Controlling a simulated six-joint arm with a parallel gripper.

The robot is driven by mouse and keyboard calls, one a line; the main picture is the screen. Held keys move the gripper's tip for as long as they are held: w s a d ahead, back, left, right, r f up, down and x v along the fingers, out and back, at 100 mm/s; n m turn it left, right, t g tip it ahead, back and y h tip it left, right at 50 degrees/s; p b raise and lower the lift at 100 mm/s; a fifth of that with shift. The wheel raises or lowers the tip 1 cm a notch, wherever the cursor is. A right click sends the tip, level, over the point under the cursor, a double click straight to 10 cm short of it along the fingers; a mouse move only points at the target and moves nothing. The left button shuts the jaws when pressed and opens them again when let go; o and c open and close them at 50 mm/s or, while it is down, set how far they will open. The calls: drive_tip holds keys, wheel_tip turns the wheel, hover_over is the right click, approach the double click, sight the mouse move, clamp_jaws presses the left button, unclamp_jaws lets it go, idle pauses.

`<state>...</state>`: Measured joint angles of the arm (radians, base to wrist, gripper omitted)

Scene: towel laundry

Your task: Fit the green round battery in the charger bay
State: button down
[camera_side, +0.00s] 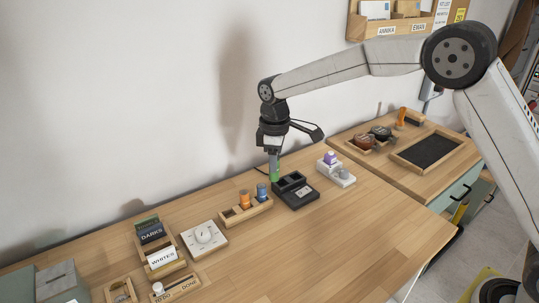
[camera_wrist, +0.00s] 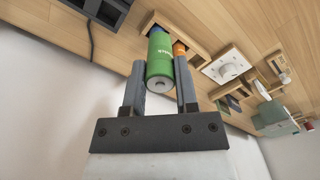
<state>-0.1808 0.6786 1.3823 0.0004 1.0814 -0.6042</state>
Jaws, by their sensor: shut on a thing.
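My gripper (camera_side: 273,164) points down and is shut on the green round battery (camera_side: 275,174), which hangs roughly upright. In the wrist view the battery (camera_wrist: 160,52) sits between the two fingers of my gripper (camera_wrist: 160,70), with its pale end cap facing the camera. The black charger (camera_side: 297,194) lies on the table. In the side view the battery is at the charger's back-left side; I cannot tell whether they touch. The charger (camera_wrist: 78,21) is cut off at the upper left of the wrist view. The battery's lower end is partly hidden by the charger's edge or blends with it.
A wooden rack (camera_side: 238,217) with an orange battery (camera_side: 244,198) and a blue battery (camera_side: 262,192) stands left of the charger. A white device with a purple item (camera_side: 331,158) stands to the right. A white dial box (camera_side: 204,239) is farther left.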

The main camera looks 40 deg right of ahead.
drive_tip(key=w+d+f, duration=0.2)
drive_tip(key=w+d, duration=0.2)
drive_tip(key=d, duration=0.2)
drive_tip(key=shift+w+d+f, duration=0.15)
drive_tip(key=shift+w+f, duration=0.15)
drive_tip(key=shift+f, duration=0.05)
drive_tip(key=shift+f, duration=0.15)
drive_tip(key=shift+f, duration=1.65)
drive_tip(key=shift+f, duration=1.5)
idle(1.8)
unclamp_jaws()
drive_tip(key=shift+r, duration=0.15)
idle(0.3)
wheel_tip(320, 180, up, 7)
idle(1.4)
